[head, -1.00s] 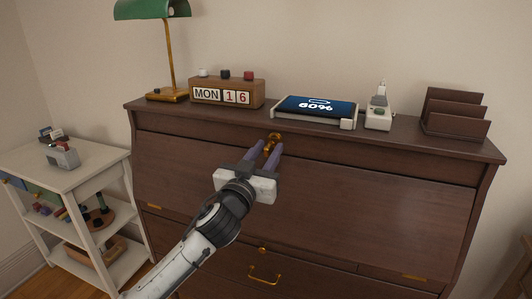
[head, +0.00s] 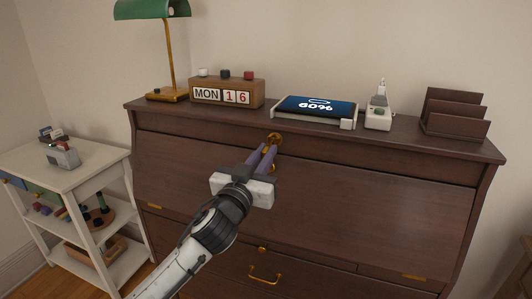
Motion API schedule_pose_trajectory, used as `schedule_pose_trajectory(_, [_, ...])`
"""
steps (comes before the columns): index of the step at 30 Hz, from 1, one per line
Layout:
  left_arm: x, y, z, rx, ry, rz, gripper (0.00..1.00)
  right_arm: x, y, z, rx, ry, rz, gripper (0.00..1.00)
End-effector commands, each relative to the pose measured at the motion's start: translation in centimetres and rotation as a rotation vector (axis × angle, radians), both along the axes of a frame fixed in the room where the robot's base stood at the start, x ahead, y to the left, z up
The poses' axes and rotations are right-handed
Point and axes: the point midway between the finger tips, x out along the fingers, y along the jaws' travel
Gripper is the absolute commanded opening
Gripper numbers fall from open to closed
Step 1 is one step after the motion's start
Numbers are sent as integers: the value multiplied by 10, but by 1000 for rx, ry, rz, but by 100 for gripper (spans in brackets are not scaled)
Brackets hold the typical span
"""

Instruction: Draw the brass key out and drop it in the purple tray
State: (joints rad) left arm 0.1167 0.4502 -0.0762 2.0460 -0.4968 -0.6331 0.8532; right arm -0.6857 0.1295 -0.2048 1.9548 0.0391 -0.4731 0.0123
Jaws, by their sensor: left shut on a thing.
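The brass key (head: 275,138) shows as a small golden shape at the upper front of the dark wooden desk (head: 370,205). My left gripper (head: 268,150) is shut on the key, its purple fingers close together. The fingers hide part of the key, and I cannot tell how far it sits in the lock. A small brass piece (head: 273,168) shows just beside the right finger. The purple tray is not in view. My right gripper is not in view.
On the desk top stand a green lamp (head: 152,10), a calendar block (head: 227,92), a tablet (head: 316,106) on a stand, a small white device (head: 379,116) and a dark letter rack (head: 455,113). A white shelf cart (head: 75,165) stands at left.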

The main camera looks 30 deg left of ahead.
Motion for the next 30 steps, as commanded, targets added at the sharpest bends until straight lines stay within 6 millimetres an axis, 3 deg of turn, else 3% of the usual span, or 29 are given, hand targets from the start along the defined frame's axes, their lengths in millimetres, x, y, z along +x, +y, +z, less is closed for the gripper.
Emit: schedule_pose_trajectory(30, [-18,-4,0,0,-1,0,0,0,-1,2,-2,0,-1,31])
